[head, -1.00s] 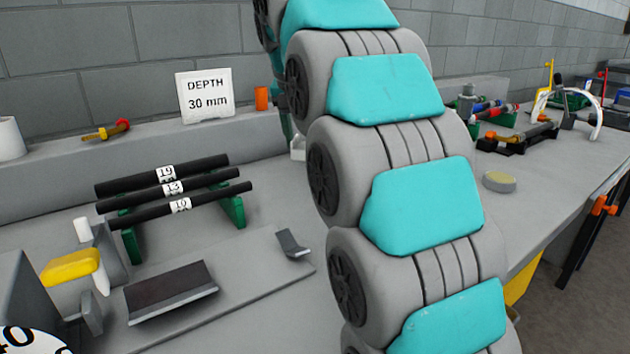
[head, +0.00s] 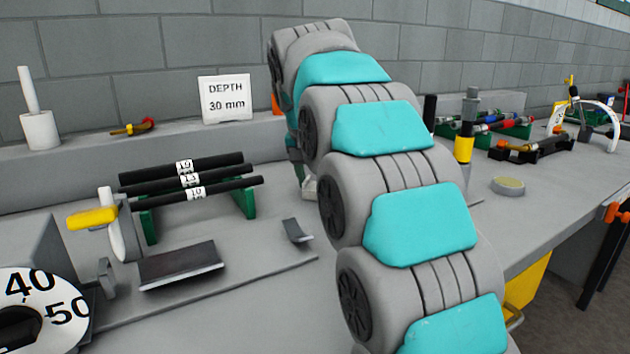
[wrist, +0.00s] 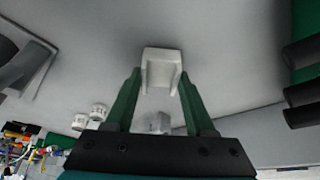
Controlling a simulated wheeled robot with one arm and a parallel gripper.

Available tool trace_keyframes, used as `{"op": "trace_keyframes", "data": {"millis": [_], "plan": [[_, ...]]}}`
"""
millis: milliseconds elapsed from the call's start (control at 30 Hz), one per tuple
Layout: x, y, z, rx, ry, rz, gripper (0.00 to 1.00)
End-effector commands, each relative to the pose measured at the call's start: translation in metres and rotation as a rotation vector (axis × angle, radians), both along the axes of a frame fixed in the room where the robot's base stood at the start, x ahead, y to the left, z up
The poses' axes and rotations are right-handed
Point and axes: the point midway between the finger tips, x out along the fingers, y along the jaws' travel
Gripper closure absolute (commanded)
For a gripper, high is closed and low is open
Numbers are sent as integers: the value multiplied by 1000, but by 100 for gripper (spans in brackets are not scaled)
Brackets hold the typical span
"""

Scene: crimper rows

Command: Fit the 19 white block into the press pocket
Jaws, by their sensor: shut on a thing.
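In the wrist view a white block (wrist: 162,57), open on one side like a U, sits between the green fingertips of my gripper (wrist: 160,80). The gripper is shut on it. No number can be read on the block. In the head view my arm hides most of the gripper; a small white piece (head: 309,186) shows low beside the arm, perhaps the held block. A device with a yellow handle (head: 92,219) and a dial (head: 38,308) stands at the left; I cannot make out a pocket in it.
Labelled black rods (head: 190,178) lie on a green rack behind a dark angled plate (head: 180,264). A "DEPTH 30 mm" sign (head: 225,98) stands on the back ledge. Two white pieces (wrist: 98,111) lie at lower left in the wrist view. The grey bench has bare room around the arm.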

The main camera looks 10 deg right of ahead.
Motion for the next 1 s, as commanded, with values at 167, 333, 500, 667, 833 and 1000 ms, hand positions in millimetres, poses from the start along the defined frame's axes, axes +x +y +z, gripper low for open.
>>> {"op": "trace_keyframes", "data": {"millis": [167, 333, 500, 667, 833, 1000], "plan": [[0, 0, -2, 0, 0, 0, 34], [0, 0, -2, 0, 0, 0, 16], [0, 0, -2, 0, 1, 0, 16], [0, 0, 2, 0, 0, 0, 16], [-5, 3, 18, 0, -3, -1, 16], [-13, 7, 41, -1, -5, 1, 16]]}}
